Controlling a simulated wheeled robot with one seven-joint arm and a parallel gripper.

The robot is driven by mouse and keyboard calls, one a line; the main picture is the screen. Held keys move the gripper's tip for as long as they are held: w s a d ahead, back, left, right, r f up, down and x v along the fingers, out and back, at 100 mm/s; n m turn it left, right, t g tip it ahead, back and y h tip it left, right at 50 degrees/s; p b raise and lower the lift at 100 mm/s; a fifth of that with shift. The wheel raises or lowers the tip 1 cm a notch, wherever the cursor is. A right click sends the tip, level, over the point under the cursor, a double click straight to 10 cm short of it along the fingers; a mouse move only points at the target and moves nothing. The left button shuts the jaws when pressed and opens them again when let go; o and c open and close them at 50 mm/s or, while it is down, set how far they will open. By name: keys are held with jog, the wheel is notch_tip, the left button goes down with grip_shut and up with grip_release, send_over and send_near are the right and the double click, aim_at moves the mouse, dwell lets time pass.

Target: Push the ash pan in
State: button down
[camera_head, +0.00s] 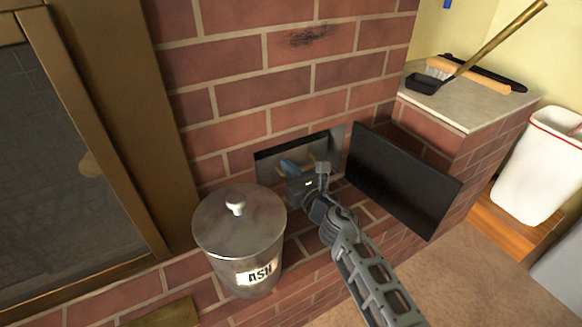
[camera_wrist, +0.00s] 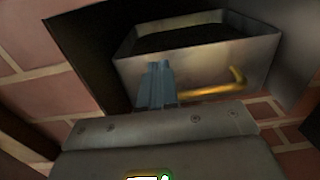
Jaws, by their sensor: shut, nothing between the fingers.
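The ash pan (camera_wrist: 200,68) is a grey metal tray with a brass handle (camera_wrist: 222,86) on its front, seen in the wrist view inside a dark opening in the brick. In the head view the pan (camera_head: 318,150) shows partly in the opening, with my arm in front of it. My gripper (camera_wrist: 157,72) is shut and empty, with its blue-grey fingers at the pan's front face, left of the handle. I cannot tell whether the fingertips touch the pan. In the head view my gripper (camera_head: 288,167) is at the opening, its tips partly hidden.
A black door (camera_head: 403,180) stands open to the right of the opening. A lidded metal ash bucket (camera_head: 240,238) stands close on the left. A brick ledge with a brush (camera_head: 470,76) and shovel (camera_head: 428,83) is at upper right. A white bin (camera_head: 540,165) stands at far right.

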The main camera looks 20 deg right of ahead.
jog(key=p+v, duration=0.2)
jog(key=v, duration=0.9)
jog(key=shift+p, duration=0.4)
